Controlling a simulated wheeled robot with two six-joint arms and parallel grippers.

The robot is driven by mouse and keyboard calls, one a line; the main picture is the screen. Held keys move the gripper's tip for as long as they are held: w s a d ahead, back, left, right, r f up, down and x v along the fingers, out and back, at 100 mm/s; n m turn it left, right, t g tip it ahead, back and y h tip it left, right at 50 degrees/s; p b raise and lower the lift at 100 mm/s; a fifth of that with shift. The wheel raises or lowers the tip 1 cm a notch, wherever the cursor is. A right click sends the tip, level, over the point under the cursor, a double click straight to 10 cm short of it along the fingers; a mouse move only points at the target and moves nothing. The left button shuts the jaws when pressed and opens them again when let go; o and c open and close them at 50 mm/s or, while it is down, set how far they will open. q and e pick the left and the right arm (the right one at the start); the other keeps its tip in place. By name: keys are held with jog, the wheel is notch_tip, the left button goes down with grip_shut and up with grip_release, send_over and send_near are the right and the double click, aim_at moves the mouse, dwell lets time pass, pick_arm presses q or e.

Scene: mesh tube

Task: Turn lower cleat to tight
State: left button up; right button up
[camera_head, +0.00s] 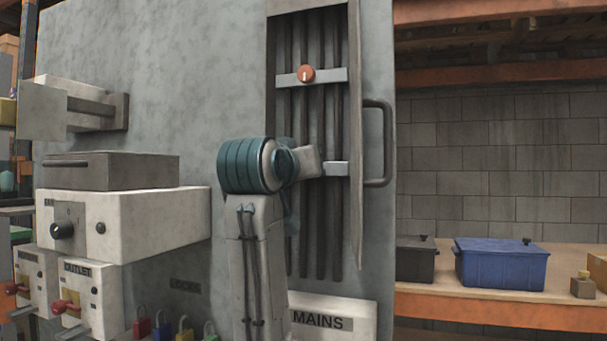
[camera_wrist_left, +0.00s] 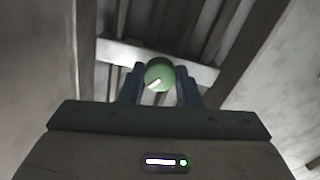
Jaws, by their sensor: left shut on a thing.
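The lower cleat is a pale bar (camera_head: 337,168) across dark vertical cables in a recessed channel. My arm hides its left part and knob in the head view. In the left wrist view the bar (camera_wrist_left: 197,69) carries a round green knob (camera_wrist_left: 160,73) with a short white mark slanting to its lower left. My left gripper (camera_wrist_left: 161,78) has one dark blue finger on each side of the knob and is shut on it. The upper cleat (camera_head: 334,75) has an orange knob (camera_head: 306,73) with a short upright white mark. My right gripper is not in view.
A grey handle (camera_head: 387,143) juts out right of the channel, close to the lower bar. Switch boxes (camera_head: 140,222) stand out from the wall at left. A MAINS plate (camera_head: 345,319) and several padlocks (camera_head: 160,328) are below. A blue bin (camera_head: 500,265) sits on a shelf at right.

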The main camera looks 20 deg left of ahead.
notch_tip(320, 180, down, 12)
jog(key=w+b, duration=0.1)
jog(key=b, duration=1.1)
pick_arm(q)
jog(key=shift+d+f+m+b, duration=0.15)
jog(key=shift+m+b, duration=0.65)
jog(key=shift+m, duration=6.55)
jog(key=shift+a+f+m+b, duration=0.15)
jog(key=shift+m+b, duration=0.65)
jog(key=shift+m, duration=6.55)
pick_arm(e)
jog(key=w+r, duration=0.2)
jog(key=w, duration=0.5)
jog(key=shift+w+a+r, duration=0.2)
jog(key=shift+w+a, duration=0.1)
pick_arm(q)
jog(key=shift+d, duration=0.1)
jog(key=o, duration=1)
jog(key=shift+c, duration=0.2)
jog(key=shift+r, duration=0.1)
